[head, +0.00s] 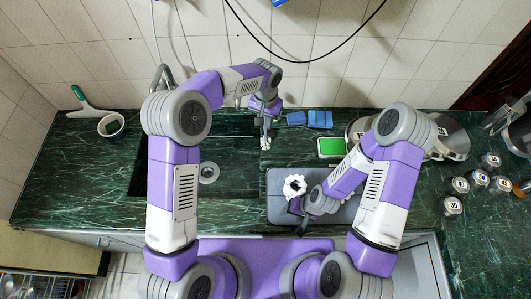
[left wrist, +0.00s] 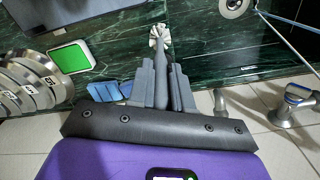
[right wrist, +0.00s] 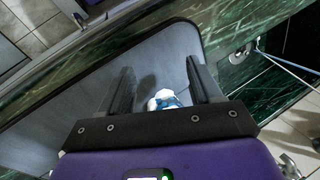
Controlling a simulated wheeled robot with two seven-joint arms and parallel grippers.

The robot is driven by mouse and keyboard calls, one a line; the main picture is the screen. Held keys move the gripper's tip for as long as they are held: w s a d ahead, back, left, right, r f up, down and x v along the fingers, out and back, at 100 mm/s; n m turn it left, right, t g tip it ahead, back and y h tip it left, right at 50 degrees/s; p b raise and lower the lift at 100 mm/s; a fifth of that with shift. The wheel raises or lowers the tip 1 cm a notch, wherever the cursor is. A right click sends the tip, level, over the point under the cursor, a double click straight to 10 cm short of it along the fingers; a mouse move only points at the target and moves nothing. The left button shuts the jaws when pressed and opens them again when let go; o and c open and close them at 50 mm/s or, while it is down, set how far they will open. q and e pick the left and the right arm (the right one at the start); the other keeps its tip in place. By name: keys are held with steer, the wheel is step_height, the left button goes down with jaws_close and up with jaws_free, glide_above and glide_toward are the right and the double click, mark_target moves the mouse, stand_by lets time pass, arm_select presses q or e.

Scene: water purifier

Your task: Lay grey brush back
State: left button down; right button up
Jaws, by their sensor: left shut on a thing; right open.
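The grey brush has a grey handle and white bristles. My left gripper (head: 265,116) is shut on its handle; the bristle end (head: 265,143) points down near the right side of the sink. The left wrist view shows the grey handle (left wrist: 160,60) between the fingers and the white bristles (left wrist: 158,34) beyond the tips. My right gripper (right wrist: 158,78) is open over the grey mat (head: 345,213). A white and blue thing (right wrist: 163,100) shows between its fingers; in the head view this white thing (head: 294,186) is beside the gripper, and I cannot tell whether they touch.
The sink (head: 165,150) with its drain is at left. Blue sponges (head: 310,118) lie by the back wall, near a green sponge in a white dish (head: 332,147). Numbered weights (head: 453,138) stand at right. A cup (head: 111,125) and a squeegee (head: 90,106) are at far left.

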arm_select(q)
glide_above(265, 139)
steer(key=f, duration=0.4)
steer(key=shift+w+d+f, duration=0.1)
steer(key=shift+w+f, duration=0.1)
steer(key=shift+w, duration=0.15)
arm_select(e)
steer(key=shift+w+r, duration=0.15)
arm_select(q)
step_height(265, 139, down, 5)
steer(key=shift+f+p, duration=0.15)
steer(key=shift+p, duration=0.25)
arm_select(e)
steer(key=shift+r, duration=0.2)
arm_select(q)
steer(key=c, duration=1)
jaws_free()
steer(key=shift+c, duration=0.2)
arm_select(e)
steer(key=shift+r, duration=0.1)
